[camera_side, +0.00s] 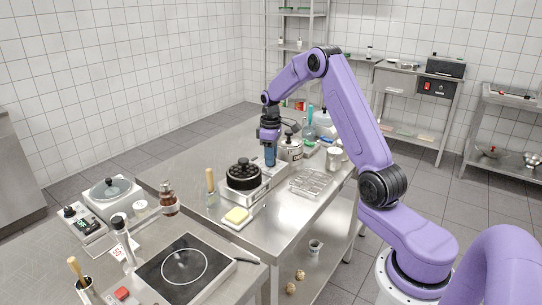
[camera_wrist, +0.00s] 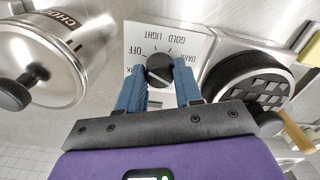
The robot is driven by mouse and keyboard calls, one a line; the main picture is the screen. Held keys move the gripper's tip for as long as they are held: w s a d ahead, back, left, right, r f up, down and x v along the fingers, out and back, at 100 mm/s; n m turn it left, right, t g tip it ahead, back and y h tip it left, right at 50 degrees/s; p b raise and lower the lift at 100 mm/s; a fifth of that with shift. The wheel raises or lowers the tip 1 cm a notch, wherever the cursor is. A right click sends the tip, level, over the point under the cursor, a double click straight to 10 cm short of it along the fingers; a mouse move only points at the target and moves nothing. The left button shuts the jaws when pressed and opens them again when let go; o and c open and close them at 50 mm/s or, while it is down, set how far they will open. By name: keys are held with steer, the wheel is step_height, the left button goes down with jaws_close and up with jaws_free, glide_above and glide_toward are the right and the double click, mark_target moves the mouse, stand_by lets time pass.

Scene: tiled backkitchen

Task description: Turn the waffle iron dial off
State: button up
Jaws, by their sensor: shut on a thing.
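The waffle iron (camera_side: 243,177), round and black on a steel base, stands on the steel table; in the wrist view its dark grid plate (camera_wrist: 252,80) is on the right. The black dial (camera_wrist: 160,69) sits on a pale panel (camera_wrist: 197,40) marked OFF, LIGHT, GOLD and DARK. My gripper (camera_wrist: 160,82) has its two blue fingers on either side of the dial, shut on it. In the side view my gripper (camera_side: 270,157) points down just behind the waffle iron and hides the dial. I cannot tell which mark the dial points to.
A steel canister (camera_wrist: 50,62) with a black knob stands left of the panel, close to my fingers. A wire rack (camera_side: 311,182) and a tray with a yellow block (camera_side: 237,215) lie nearby. An induction hob (camera_side: 184,268) is in the foreground.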

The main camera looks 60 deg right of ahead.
steer(key=shift+r+n, duration=0.1)
steer(key=shift+n, duration=0.3)
steer(key=o, duration=1)
steer(key=shift+o, duration=0.2)
step_height(320, 180, up, 17)
steer(key=shift+r, duration=0.15)
steer(key=shift+a, duration=0.1)
